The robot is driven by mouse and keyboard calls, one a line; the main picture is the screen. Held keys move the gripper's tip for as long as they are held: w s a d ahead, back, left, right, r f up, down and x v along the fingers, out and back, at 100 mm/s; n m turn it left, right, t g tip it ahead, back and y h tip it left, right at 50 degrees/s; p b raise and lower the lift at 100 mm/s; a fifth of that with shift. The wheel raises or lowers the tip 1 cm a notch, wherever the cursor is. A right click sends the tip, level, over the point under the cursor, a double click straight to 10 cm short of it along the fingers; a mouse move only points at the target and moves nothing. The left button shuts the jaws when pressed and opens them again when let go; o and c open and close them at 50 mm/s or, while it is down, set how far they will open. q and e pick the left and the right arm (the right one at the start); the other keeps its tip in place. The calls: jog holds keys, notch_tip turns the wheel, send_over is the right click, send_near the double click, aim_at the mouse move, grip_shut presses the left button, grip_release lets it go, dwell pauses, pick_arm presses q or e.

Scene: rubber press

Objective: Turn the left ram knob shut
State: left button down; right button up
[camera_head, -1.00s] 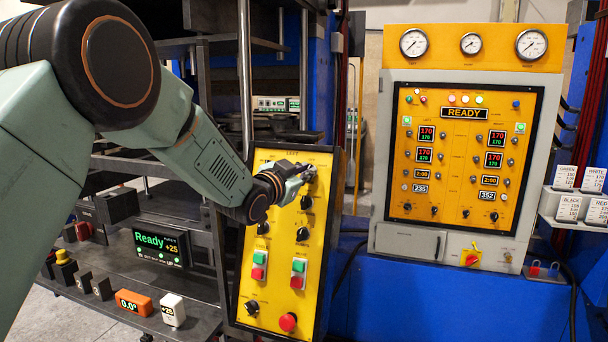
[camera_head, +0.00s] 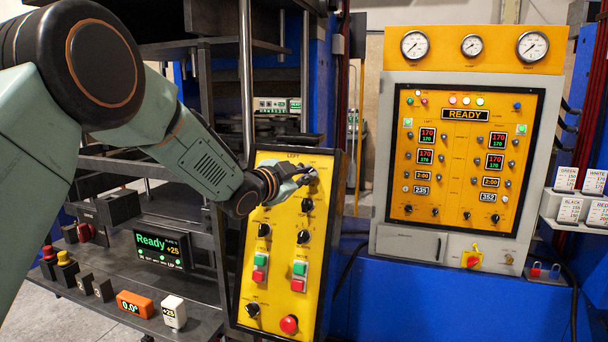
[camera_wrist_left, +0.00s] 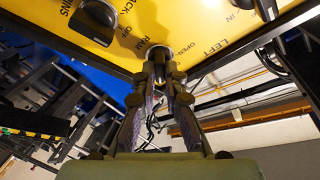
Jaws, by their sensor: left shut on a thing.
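The yellow control panel (camera_head: 277,228) marked LEFT stands tilted in the middle of the head view, with several black knobs on it. My left gripper (camera_head: 305,174) is at the panel's top right, over the left ram knob, which it largely hides. In the left wrist view the fingers (camera_wrist_left: 161,74) are closed together on the ram knob (camera_wrist_left: 159,55), beside the lettering RAM and OPEN on the panel. The knob's exact turn angle cannot be made out. My right gripper is in neither view.
Another black knob (camera_head: 306,204) sits just below the gripper, and green and red buttons (camera_head: 299,276) lie lower. A dark press frame (camera_head: 205,130) stands behind my left arm. A grey cabinet (camera_head: 467,150) reading READY stands to the right.

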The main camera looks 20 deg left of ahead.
pick_arm(q)
jog(key=shift+r, duration=0.1)
jog(key=c, duration=1.4)
grip_release()
jog(key=v, duration=1.2)
